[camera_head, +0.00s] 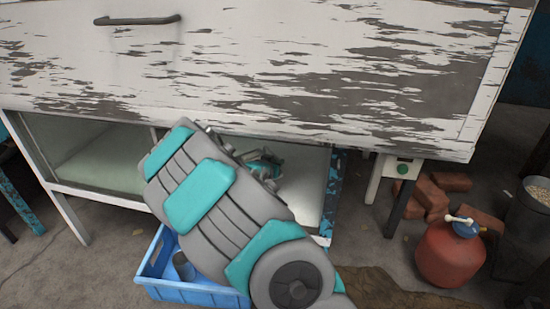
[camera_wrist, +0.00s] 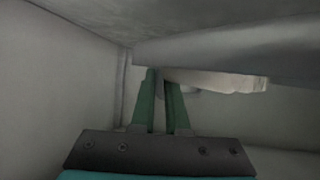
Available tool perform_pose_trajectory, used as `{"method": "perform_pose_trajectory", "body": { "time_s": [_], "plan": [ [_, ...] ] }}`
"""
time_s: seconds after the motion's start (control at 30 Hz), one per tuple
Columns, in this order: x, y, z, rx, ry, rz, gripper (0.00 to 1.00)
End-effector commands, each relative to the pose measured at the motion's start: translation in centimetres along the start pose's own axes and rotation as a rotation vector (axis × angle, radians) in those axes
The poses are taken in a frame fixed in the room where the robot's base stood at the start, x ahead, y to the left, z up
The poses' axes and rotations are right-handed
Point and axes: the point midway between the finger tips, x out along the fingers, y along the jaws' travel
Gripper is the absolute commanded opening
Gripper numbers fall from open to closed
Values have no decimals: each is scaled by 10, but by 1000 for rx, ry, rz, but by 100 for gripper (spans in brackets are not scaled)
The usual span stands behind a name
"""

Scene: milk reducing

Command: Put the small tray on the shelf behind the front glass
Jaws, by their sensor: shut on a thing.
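My gripper (camera_wrist: 160,80) is inside the lower compartment of the worn white cabinet, its green fingers close together. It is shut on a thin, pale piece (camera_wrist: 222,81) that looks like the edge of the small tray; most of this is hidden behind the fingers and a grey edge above. In the head view my gripper (camera_head: 264,162) shows partly past my arm, within the open part of the lower shelf (camera_head: 306,190), and the tray cannot be made out. The front glass (camera_head: 88,150) covers the left part of this shelf.
The cabinet's peeling upper front (camera_head: 300,65) overhangs the opening closely. A grey-white wall (camera_wrist: 60,80) stands at left in the wrist view. A blue crate (camera_head: 190,290) stands on the floor below my arm. A red gas bottle (camera_head: 448,253) and bricks (camera_head: 432,197) are at right.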

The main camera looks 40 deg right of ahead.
Motion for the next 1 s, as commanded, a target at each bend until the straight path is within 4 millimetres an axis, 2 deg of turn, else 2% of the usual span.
{"method": "perform_pose_trajectory", "body": {
  "time_s": [0.03, 0.3, 0.67, 0.7, 0.8, 0.9, 1.0],
  "plan": [
    [4, -4, -8, 0, -1, 0, 0],
    [31, -19, -15, 0, -1, -2, 0],
    [43, -24, -18, 1, 0, 0, 0],
    [48, -24, -5, -1, 1, 0, 0],
    [55, -25, 11, -1, 0, 0, 0],
    [58, -25, 19, 0, 0, 0, 0],
    [58, -26, 18, 2, 0, -1, 0]
  ]
}}
